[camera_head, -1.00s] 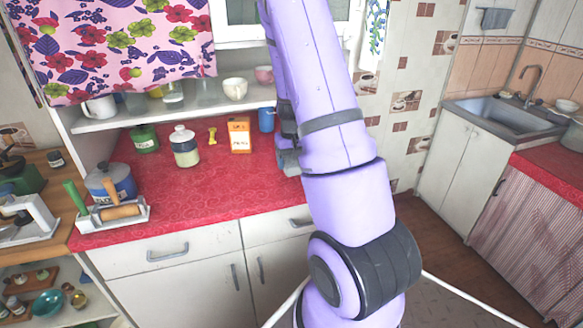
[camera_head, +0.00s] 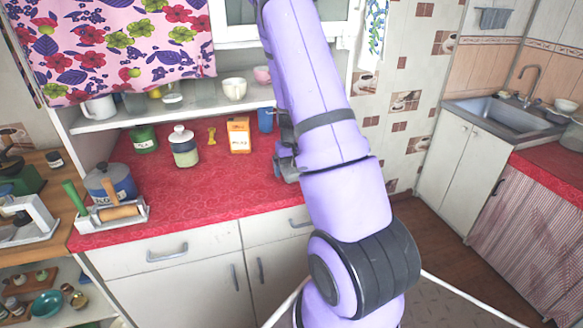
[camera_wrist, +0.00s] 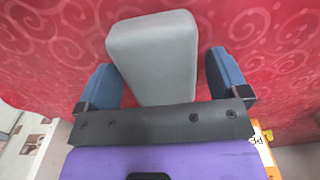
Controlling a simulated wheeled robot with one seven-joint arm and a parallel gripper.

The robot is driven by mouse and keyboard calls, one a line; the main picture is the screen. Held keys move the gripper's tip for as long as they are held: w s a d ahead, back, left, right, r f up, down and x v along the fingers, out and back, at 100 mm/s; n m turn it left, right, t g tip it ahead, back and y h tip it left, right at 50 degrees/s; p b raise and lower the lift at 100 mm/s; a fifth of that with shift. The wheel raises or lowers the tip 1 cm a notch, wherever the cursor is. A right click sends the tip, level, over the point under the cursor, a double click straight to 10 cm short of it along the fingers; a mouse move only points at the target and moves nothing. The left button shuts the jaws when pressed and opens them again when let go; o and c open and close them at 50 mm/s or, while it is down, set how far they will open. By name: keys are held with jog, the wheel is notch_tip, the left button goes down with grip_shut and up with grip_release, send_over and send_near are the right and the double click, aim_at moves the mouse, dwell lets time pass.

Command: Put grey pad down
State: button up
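The grey pad (camera_wrist: 155,58) is a smooth block with rounded edges. In the wrist view it stands out between the two blue fingers of my gripper (camera_wrist: 168,80), over the red counter cloth. A narrow gap shows between the pad and each finger, so my gripper looks open around it. In the head view my gripper (camera_head: 285,152) is low over the right end of the red counter (camera_head: 225,185), mostly hidden behind my purple arm. The pad's contact with the cloth is not clearly visible.
The counter's front middle is clear. A shelf (camera_head: 190,110) runs above the back.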

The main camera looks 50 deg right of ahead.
notch_tip(320, 180, up, 12)
jog(key=s+a+r+n+t, duration=0.3)
jog(key=a+r, duration=1.3)
jog(key=a, duration=0.1)
jog(key=s+a+r+n+t, duration=0.1)
jog(key=s+a+r, duration=0.2)
jog(key=s+a, duration=0.4)
jog(key=s+a+r+n+t, duration=0.1)
jog(key=s+a+r+n, duration=0.1)
jog(key=s+a, duration=0.5)
jog(key=shift+s+r, duration=0.8)
jog(key=shift+s, duration=0.2)
